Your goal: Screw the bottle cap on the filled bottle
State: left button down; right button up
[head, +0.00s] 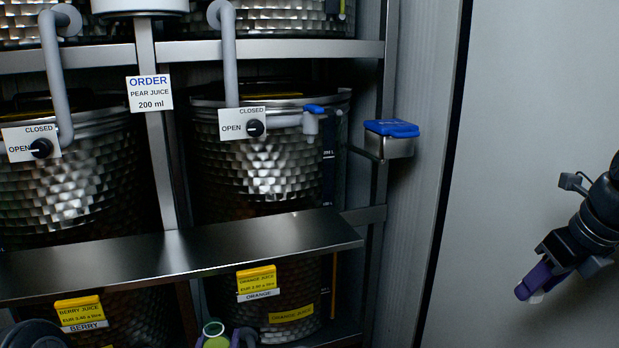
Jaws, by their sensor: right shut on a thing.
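My right gripper (532,288) is at the right, in front of the pale wall, pointing down and left. Its purple fingers are shut on a small pale thing (537,297), mostly hidden; I cannot tell for sure that it is the bottle cap. The two grippers are far apart.
Steel juice tanks (262,175) stand behind a metal shelf (180,252). A tap with a blue handle (312,110) sits on the orange tank. A metal box with a blue top (391,128) is on the right post. An order sign (149,93) reads pear juice, 200 ml.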

pick_arm(q)
jog(key=shift+r, duration=0.1)
pick_arm(e)
jog(key=a+f+n+g, duration=0.2)
jog(key=a+f+n, duration=0.3)
jog(key=f, duration=0.5)
jog(key=a+f+n+g+y, duration=0.1)
jog(key=a+f+n+g, duration=0.1)
jog(key=a+f+n, duration=0.4)
jog(key=a+f+n+g+y, duration=0.1)
jog(key=a+f+n+g, duration=0.2)
jog(key=a+f+n, duration=0.3)
notch_tip(320, 180, down, 8)
jog(key=n, duration=0.5)
jog(key=shift+w+a, duration=0.2)
jog(key=shift+a, duration=0.05)
jog(key=shift+r, duration=0.1)
pick_arm(q)
jog(key=s+d+f+m+g+h, duration=0.2)
jog(key=s+d+f+m+h, duration=0.1)
jog(key=d, duration=0.4)
jog(key=s+d+f+m+g+h, duration=0.2)
jog(key=s+d+f+m+h, duration=0.2)
jog(key=s+d+h, duration=0.3)
jog(key=shift+s+d+m+h, duration=0.25)
jog(key=shift+d+m+h, duration=0.35)
jog(key=shift+d+h, duration=0.15)
pick_arm(e)
jog(key=shift+a, duration=0.1)
